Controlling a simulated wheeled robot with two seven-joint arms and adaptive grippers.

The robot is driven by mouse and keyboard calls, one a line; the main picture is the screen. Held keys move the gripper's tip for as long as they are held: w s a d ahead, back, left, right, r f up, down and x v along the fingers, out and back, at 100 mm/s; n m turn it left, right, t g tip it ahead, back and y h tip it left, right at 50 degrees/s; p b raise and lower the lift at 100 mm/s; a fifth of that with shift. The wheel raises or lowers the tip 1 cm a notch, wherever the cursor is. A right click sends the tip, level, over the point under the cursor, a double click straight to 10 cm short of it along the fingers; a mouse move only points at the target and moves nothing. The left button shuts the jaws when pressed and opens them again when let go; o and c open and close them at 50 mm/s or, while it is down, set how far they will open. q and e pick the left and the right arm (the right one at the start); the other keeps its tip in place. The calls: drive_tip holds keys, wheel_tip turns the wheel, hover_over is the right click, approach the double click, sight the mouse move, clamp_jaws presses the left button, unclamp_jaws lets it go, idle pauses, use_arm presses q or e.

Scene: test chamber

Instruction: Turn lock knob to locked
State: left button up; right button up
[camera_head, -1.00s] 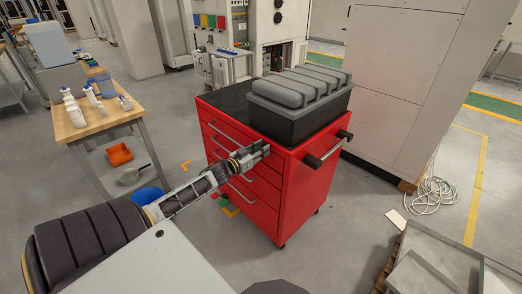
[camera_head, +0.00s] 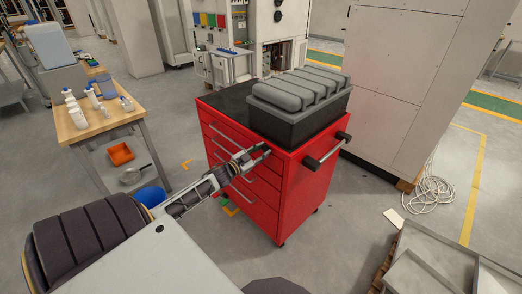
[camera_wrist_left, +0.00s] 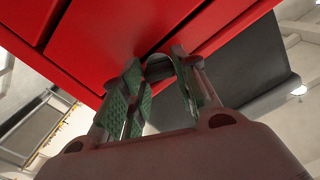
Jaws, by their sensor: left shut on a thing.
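The red tool cabinet (camera_head: 300,195) stands in the middle of the head view, with drawers on its left-facing front. My left gripper (camera_head: 263,153) reaches its front near the upper right corner of the drawers. In the left wrist view, the green-padded fingers (camera_wrist_left: 150,98) are shut on a grey lock knob (camera_wrist_left: 160,68) at the red front. The knob is mostly hidden between the fingers, and I cannot read its angle or any marking. In the head view the gripper covers the knob. My right gripper is not in view.
A black case (camera_head: 298,108) with grey rounded tops sits on the cabinet. A black side handle (camera_head: 328,152) juts out at the right. A wooden workbench (camera_head: 92,122) with bottles stands at the left. A metal tray (camera_head: 430,262) lies at lower right.

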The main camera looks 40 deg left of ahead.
use_arm(q)
drive_tip(key=m+p, duration=0.1)
drive_tip(key=m, duration=0.2)
drive_tip(key=shift+d+f+m, duration=0.1)
drive_tip(key=shift+m, duration=2.45)
drive_tip(key=shift+f+m, duration=0.1)
drive_tip(key=shift+m, duration=2.45)
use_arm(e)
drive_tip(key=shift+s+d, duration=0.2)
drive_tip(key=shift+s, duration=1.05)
